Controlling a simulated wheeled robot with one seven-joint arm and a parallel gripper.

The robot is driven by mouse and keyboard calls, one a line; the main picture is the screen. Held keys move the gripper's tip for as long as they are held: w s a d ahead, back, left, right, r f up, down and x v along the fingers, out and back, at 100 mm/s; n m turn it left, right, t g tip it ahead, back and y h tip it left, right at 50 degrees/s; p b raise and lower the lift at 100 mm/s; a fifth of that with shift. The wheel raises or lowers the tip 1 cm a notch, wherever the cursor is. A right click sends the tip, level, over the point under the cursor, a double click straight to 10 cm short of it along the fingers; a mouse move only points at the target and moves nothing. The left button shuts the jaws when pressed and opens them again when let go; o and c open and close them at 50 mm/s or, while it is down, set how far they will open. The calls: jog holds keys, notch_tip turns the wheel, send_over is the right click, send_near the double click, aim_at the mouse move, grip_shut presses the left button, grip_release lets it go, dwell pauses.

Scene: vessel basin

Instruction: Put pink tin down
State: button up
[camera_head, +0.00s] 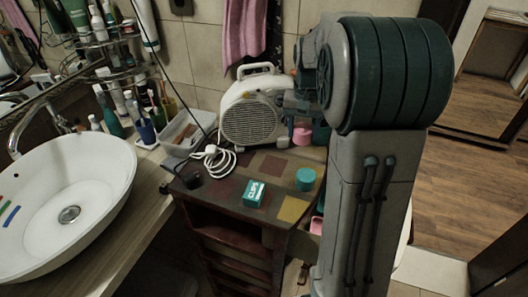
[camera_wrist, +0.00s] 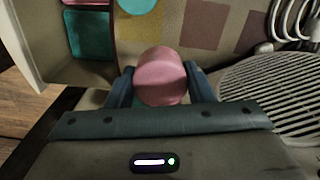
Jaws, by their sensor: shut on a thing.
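The pink tin (camera_wrist: 160,75) is a short, smooth cylinder between the two fingers of my gripper (camera_wrist: 161,88) in the wrist view. My gripper is shut on it. In the head view the pink tin (camera_head: 302,136) shows just right of the white fan heater, over the back of the small patchwork-topped cabinet (camera_head: 222,190). My gripper (camera_head: 291,122) is partly hidden there by my own arm. I cannot tell whether the tin's underside touches the cabinet top.
A white fan heater (camera_head: 252,115) with a coiled white cable (camera_head: 214,158) stands at the cabinet's back. A teal clips box (camera_head: 254,194) and a round teal tin (camera_head: 305,179) stand nearer the front. A white basin (camera_head: 65,200) is at left. Some bare top lies between them.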

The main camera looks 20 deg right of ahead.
jog(key=a+f, duration=0.1)
jog(key=a, duration=0.1)
jog(key=a+f+p, duration=0.1)
jog(key=a+f, duration=0.1)
jog(key=a, duration=0.1)
jog(key=a+f, duration=0.2)
jog(key=a, duration=0.1)
jog(key=shift+w+a+f, duration=0.15)
jog(key=shift+w+a, duration=0.05)
jog(key=shift+a, duration=0.05)
jog(key=shift+f+p, duration=0.5)
jog(key=shift+f, duration=1.45)
jog(key=shift+f, duration=0.15)
jog(key=o, duration=1)
jog(key=shift+c, duration=0.2)
